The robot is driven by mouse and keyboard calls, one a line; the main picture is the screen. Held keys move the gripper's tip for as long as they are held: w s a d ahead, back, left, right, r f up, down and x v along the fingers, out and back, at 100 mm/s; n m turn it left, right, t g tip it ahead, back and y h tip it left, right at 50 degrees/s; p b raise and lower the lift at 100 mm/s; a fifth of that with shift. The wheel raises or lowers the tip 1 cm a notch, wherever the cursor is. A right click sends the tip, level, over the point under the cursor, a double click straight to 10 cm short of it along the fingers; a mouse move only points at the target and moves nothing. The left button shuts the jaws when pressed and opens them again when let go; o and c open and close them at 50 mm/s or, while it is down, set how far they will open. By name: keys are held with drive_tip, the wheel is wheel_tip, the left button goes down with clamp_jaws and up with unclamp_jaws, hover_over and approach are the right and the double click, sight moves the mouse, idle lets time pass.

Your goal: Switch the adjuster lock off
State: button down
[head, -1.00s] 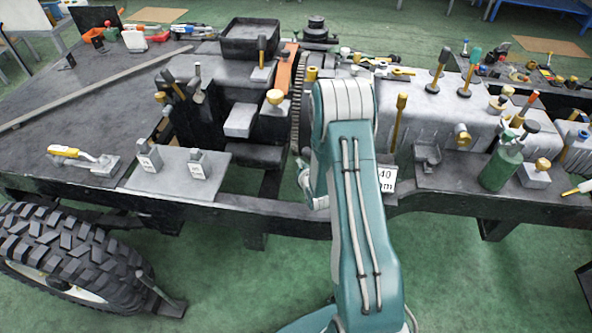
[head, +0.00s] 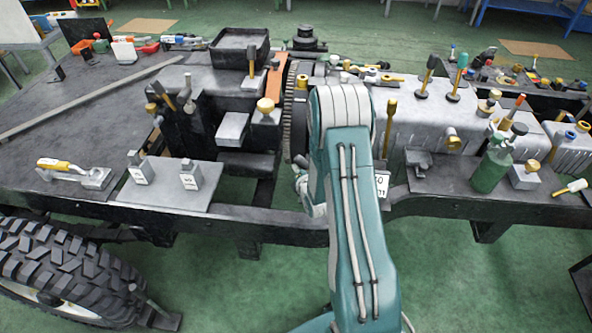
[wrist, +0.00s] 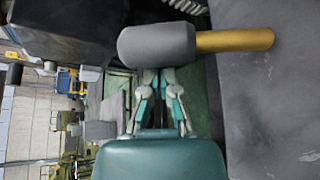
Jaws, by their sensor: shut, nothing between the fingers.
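In the wrist view a thick grey cylinder (wrist: 156,46) with a gold-yellow rod (wrist: 235,40) lies across the picture, just beyond my gripper (wrist: 155,73). My gripper is shut and empty. Its fingertips are at the cylinder's near side; I cannot tell whether they touch it. An upright gold lever (head: 389,125) stands just right of my arm there. I cannot tell whether it is the same part, or which part is the adjuster lock.
A dark chassis rail (head: 270,234) runs across the front. A green bottle (head: 491,170) stands right, and a plate with two labelled blocks (head: 165,193) lies left. A big tyre (head: 60,265) is at lower left. A dark block (wrist: 65,28) is close in the wrist view.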

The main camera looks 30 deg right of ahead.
sight(303, 163)
drive_tip(key=shift+s+d+r, duration=0.1)
drive_tip(key=shift+d+r, duration=0.1)
drive_tip(key=d+r+m+t, duration=0.1)
drive_tip(key=s+m+t, duration=0.1)
drive_tip(key=m, duration=0.1)
drive_tip(key=shift+s+d+r+y, duration=0.1)
drive_tip(key=shift+d+r+y, duration=0.2)
drive_tip(key=shift+d+r, duration=0.1)
drive_tip(key=shift+s+d+r+m+t, duration=0.15)
drive_tip(key=shift+s+d+m+t, duration=0.1)
drive_tip(key=shift+d+m+t, duration=0.25)
drive_tip(key=shift+s+d+r+m+t, duration=0.15)
drive_tip(key=shift+s+d+m+t, duration=0.15)
drive_tip(key=shift+m, duration=0.3)
drive_tip(key=shift+s+d+r, duration=0.15)
drive_tip(key=shift+s+d, duration=0.1)
drive_tip(key=shift+d, duration=0.15)
drive_tip(key=shift+w, duration=0.1)
